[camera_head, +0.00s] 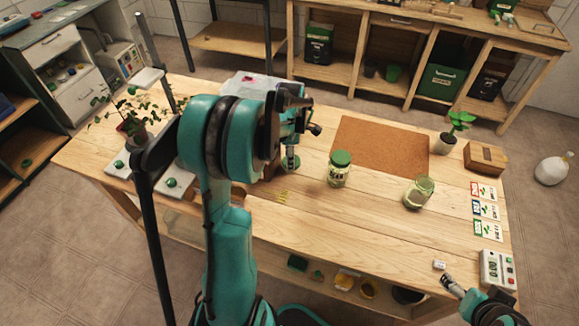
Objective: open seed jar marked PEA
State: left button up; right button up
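A glass jar (338,174) with a green lid stands upright near the middle of the table (350,225); its label is too small to read surely. A second glass jar (418,193) stands to its right, with pale green contents or top; I cannot tell if it has a lid. A small object with a green part (291,163) stands below my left gripper, partly hidden. My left gripper (313,129) is above the table, left of the lidded jar and apart from it; its fingers are largely hidden. My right gripper (448,282) is low at the table's front right edge, apart from both jars.
A brown mat (380,145) lies behind the jars. Seed cards (485,209), a wooden box (485,157), a potted seedling (450,135) and a scale-like device (497,268) line the right side. A leafy plant (132,120) stands left. The front middle is clear.

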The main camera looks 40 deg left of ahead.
pick_arm(q)
jog(key=shift+f+b, duration=0.65)
jog(key=shift+f, duration=1.35)
jog(key=shift+f, duration=0.1)
jog(key=o, duration=1.3)
